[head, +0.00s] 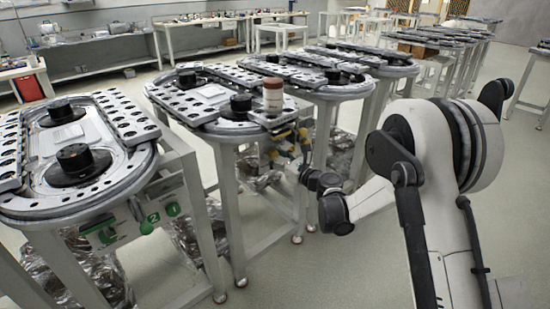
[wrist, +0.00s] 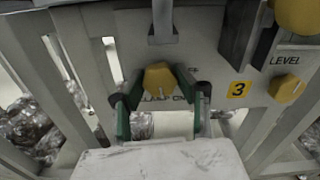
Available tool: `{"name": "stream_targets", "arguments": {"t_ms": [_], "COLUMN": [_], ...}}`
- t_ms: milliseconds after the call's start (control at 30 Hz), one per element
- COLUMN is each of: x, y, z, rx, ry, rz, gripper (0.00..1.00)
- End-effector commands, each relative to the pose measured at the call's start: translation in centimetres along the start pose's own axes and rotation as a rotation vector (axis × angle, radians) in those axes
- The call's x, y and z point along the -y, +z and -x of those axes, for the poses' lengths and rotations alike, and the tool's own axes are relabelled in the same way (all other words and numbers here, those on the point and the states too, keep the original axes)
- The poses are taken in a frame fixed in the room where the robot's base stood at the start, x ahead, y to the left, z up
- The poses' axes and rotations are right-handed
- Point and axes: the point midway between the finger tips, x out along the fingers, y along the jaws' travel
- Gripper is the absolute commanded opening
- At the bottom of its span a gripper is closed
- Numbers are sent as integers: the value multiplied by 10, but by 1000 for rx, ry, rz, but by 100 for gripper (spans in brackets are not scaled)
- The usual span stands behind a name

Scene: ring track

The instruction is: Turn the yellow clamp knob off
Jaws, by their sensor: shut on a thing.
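The yellow clamp knob (wrist: 160,80) sits on a grey panel (wrist: 205,50) in the upper middle of the wrist view. A partly covered label below it reads roughly "CLAMP ON". My gripper (wrist: 158,88) has its green-and-black fingers on both sides of the knob and is shut on it. The knob's contact sides are partly hidden by the fingers. In the head view my gripper (head: 303,162) reaches the front panel of the middle table, where the knob is too small to make out clearly.
A second yellow knob (wrist: 286,88) marked "LEVEL" sits to the right, beside a yellow "3" label (wrist: 238,89). A larger yellow part (wrist: 298,14) juts out at the top right. A brown-and-white jar (head: 273,95) stands on the track table (head: 215,128) above.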

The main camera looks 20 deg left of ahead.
Motion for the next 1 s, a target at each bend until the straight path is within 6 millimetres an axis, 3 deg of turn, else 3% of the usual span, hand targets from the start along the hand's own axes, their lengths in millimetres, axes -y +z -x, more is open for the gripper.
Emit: {"name": "stream_targets", "arguments": {"t_ms": [1000], "x": [0], "y": [-1], "z": [0], "rx": [0], "ry": [0], "rz": [935], "gripper": [4]}}
